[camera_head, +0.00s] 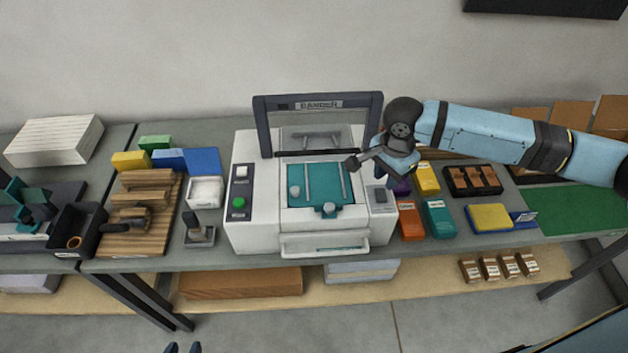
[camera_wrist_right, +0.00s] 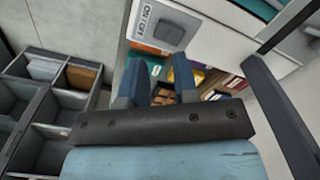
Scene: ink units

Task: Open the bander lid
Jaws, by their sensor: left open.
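The bander (camera_head: 243,210) is a white machine in the middle of the table, with a teal bed under its lid. Its dark-framed clear lid (camera_head: 261,125) stands raised at the back, its label strip along the top. My right gripper (camera_wrist_right: 159,62) is open and empty, pointing down beside the lid's right side and above the machine's on/off switch (camera_wrist_right: 168,32). In the head view its fingers are partly hidden by the wrist. Only the fingertips of my left gripper (camera_head: 182,348) show at the bottom edge; they are apart and empty, away from the bander.
A wooden rack (camera_head: 150,190), a white container (camera_head: 204,192) and a small stand (camera_head: 199,232) lie left of the bander. Coloured boxes (camera_head: 438,218) and a dark tray (camera_head: 472,180) crowd its right. A green mat (camera_head: 580,208) lies clear further right.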

